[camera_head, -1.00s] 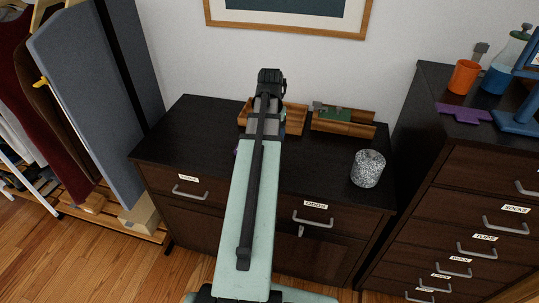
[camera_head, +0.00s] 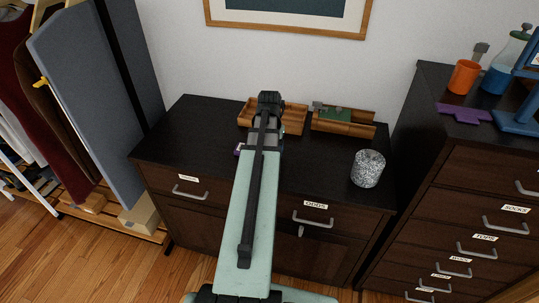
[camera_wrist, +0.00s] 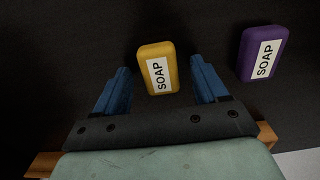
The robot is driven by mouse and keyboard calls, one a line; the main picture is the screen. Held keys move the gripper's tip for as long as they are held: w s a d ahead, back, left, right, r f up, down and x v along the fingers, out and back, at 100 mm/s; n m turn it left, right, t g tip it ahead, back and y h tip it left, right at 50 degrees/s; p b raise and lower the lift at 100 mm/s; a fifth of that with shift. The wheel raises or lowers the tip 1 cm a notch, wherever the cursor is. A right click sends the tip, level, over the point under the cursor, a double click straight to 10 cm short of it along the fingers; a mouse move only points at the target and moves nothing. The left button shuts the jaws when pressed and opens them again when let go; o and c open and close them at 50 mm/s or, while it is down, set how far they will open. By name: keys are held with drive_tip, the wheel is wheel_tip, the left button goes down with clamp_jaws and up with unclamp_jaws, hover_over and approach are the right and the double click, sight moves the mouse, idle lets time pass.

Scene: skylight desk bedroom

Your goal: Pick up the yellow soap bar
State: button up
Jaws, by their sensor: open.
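In the wrist view the yellow soap bar (camera_wrist: 174,72) lies on the dark cabinet top, with a white SOAP label on it. My gripper (camera_wrist: 161,80) is open, with a blue finger on each side of the bar. The bar appears between the fingertips, nearer the middle than either finger, and no contact shows. I cannot tell the height gap.
A purple soap bar (camera_wrist: 262,54) lies to the right of the yellow one; a bit of it shows in the head view (camera_head: 239,149). Wooden trays (camera_head: 291,118) (camera_head: 343,129) stand at the back. A speckled grey cup (camera_head: 367,169) stands at the right.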

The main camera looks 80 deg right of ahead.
drive_tip(key=shift+f, duration=0.15)
drive_tip(key=c, duration=1.2)
drive_tip(key=shift+o, duration=0.2)
